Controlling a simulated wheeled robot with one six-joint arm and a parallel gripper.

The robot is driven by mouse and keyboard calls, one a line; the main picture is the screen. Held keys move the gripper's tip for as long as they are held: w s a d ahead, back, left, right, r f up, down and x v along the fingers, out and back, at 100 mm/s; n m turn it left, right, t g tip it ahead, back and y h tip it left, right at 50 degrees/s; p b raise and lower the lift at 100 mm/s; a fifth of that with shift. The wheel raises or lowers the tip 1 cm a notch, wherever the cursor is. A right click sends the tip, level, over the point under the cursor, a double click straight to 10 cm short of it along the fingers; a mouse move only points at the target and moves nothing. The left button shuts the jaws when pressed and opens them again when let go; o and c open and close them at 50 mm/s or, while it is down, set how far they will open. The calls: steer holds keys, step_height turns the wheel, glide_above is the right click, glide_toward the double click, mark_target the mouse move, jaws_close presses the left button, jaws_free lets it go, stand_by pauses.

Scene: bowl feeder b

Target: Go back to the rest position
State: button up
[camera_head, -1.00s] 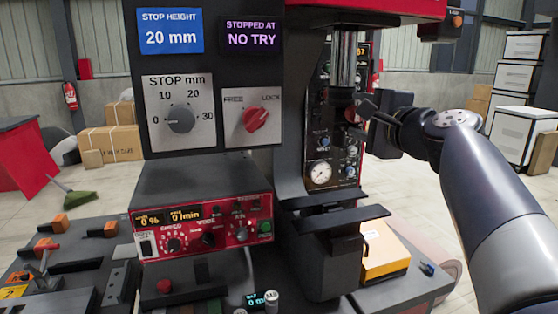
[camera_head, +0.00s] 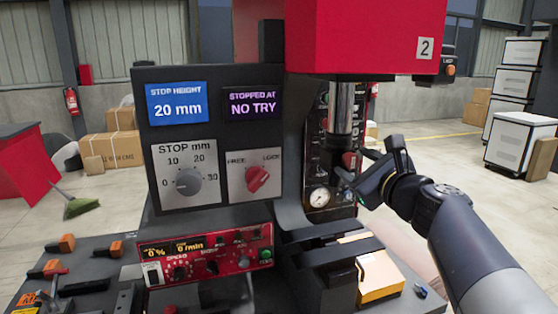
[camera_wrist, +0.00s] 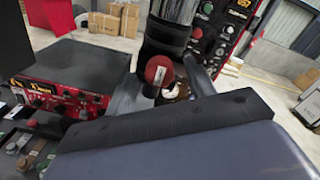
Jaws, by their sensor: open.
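My gripper (camera_head: 362,172) is at the right of the press in the head view, beside the press's metal column (camera_head: 344,108). It is open, with nothing visible between its fingers. A red knob (camera_head: 349,160) is close behind the fingers in the head view. In the wrist view the red knob (camera_wrist: 159,70) appears just past the dark fingers, below the dark collar (camera_wrist: 166,38) of the column. I cannot tell whether the fingers touch it. My arm comes in from the lower right.
The control panel with the stop dial (camera_head: 187,182) and the red lock knob (camera_head: 257,180) stands left of the press. A red control box (camera_head: 205,256) and a yellow-orange block (camera_head: 380,275) are below. White crates (camera_head: 520,140) stand far right. Open floor lies right of the press.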

steer(key=m+p, duration=0.4)
steer(key=shift+m, duration=0.3)
steer(key=shift+s+d, duration=0.15)
steer(key=shift+s, duration=0.2)
steer(key=shift+f, duration=0.1)
